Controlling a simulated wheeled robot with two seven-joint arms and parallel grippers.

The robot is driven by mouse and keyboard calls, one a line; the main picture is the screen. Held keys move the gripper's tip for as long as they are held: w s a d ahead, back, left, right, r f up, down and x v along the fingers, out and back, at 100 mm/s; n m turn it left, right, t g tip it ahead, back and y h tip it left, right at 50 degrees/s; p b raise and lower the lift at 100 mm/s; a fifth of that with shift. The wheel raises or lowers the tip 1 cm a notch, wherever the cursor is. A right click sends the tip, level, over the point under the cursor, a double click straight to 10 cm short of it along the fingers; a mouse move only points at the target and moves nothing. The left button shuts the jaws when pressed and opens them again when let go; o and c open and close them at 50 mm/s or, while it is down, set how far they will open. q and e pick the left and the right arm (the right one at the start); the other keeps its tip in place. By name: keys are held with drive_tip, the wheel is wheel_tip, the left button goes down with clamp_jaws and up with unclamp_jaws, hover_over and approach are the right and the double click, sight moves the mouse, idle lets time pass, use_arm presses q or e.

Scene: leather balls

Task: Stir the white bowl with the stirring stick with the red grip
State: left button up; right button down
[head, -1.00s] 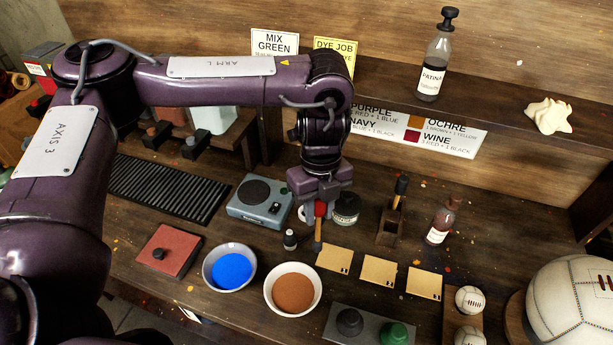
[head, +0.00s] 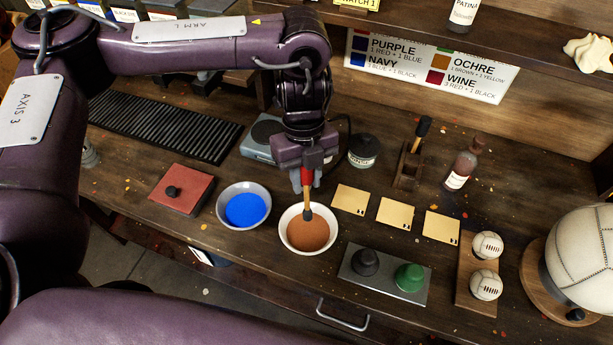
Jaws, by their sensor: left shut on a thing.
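The white bowl (head: 290,240) stands near the front of the bench and holds brown-orange dye (head: 309,233). My left gripper (head: 306,178) is above the bowl's back rim, shut on the red grip of the stirring stick (head: 307,200). The stick points down, close to upright. Its dark tip shows over the back part of the bowl, against the rim and the dye. I cannot tell whether the tip touches the dye. My right gripper is not in view.
A grey bowl of blue dye (head: 222,210) stands just left of the white bowl. Several tan cards (head: 396,214) lie to the right. A tray (head: 356,283) with a black and a green knob is in front right. A black-topped stick stands in a wooden holder (head: 405,168).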

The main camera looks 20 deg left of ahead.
sight(307, 197)
use_arm(q)
wheel_tip(307, 197, down, 2)
drive_tip(key=shift+w+f+b, duration=0.15)
drive_tip(key=shift+b, duration=0.7)
drive_tip(key=shift+b+x, duration=0.55)
drive_tip(key=shift+x, duration=0.4)
drive_tip(key=shift+b+x, duration=0.5)
drive_tip(key=shift+x, duration=0.5)
